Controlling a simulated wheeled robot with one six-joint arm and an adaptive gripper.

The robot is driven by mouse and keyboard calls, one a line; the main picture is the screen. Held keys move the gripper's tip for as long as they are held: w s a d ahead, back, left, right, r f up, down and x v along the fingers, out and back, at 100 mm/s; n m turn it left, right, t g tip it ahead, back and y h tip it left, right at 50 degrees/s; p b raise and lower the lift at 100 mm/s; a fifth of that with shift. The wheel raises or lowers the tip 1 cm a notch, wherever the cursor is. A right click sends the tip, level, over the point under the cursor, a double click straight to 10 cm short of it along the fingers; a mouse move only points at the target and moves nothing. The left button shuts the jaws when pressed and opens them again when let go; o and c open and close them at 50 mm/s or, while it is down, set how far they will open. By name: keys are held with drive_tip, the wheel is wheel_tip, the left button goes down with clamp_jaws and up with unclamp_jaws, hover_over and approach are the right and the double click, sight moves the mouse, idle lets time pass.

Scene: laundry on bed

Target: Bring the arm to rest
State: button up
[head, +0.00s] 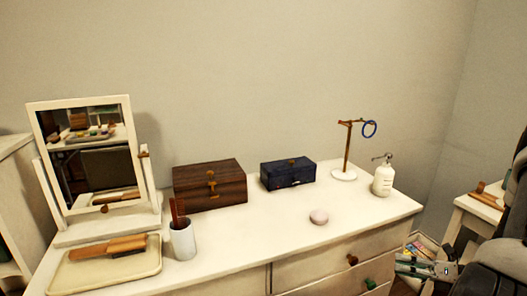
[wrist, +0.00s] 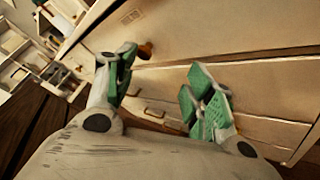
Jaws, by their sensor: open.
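My gripper (head: 428,268) is low at the right end of the dresser in the head view, beside the drawer fronts and below the top's edge. In the wrist view my gripper (wrist: 165,84) has its two green-padded fingers spread apart with nothing between them. Behind the fingers are the pale drawer fronts of the dresser (wrist: 220,75), with a brown knob (wrist: 145,50). I cannot tell how close the fingers are to the drawers. My dark arm shows at the right edge of the head view.
On the dresser top (head: 265,230) stand a mirror (head: 95,150), a tray (head: 80,278), a cup (head: 182,242), a wooden box (head: 210,188), a blue box (head: 288,173), a ring stand (head: 346,155), a pump bottle (head: 382,180) and a pink round item (head: 319,217). A side table (head: 470,208) is at right.

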drive_tip(key=s+a+r+n+g+h, duration=0.25)
drive_tip(key=a+r+n+g, duration=0.2)
drive_tip(key=r+n, duration=0.55)
drive_tip(key=s+a+r+n+g+h, duration=0.25)
drive_tip(key=r+n+g, duration=0.35)
drive_tip(key=r, duration=0.5)
drive_tip(key=s+r+n+t+h, duration=0.6)
drive_tip(key=s+r+n, duration=0.5)
drive_tip(key=r+n, duration=0.4)
drive_tip(key=n+h, duration=0.2)
drive_tip(key=n, duration=0.1)
drive_tip(key=shift+s+a+h, duration=0.15)
drive_tip(key=shift+a+h, duration=0.15)
drive_tip(key=shift+a, duration=0.1)
